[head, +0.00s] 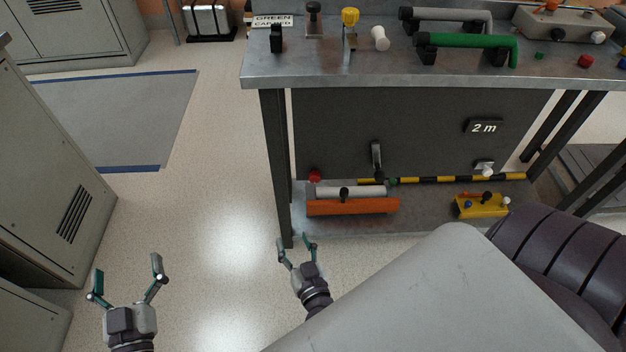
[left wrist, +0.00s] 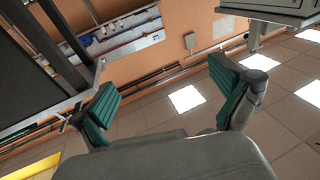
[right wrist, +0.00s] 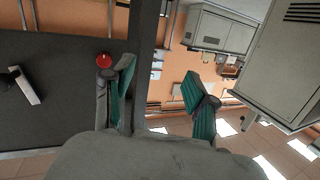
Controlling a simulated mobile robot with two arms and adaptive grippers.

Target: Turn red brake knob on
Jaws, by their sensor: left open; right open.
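A round red knob (head: 315,175) sits low at the left end of the workbench, by the dark panel just above the lower shelf. The right wrist view shows a red knob (right wrist: 103,60) against the dark panel, near the tip of the left-hand finger; whether they touch cannot be told. My right gripper (head: 295,240) is open and empty, in front of the bench's left leg and below the red knob in the head view. My left gripper (head: 127,276) is open and empty over the floor, further left.
The lower shelf holds an orange block (head: 353,206), a pale cylinder (head: 362,191) and a yellow block (head: 482,207). A black lever (head: 376,155) is on the panel (head: 430,130). Grey cabinets (head: 50,170) stand at left. The floor between is clear.

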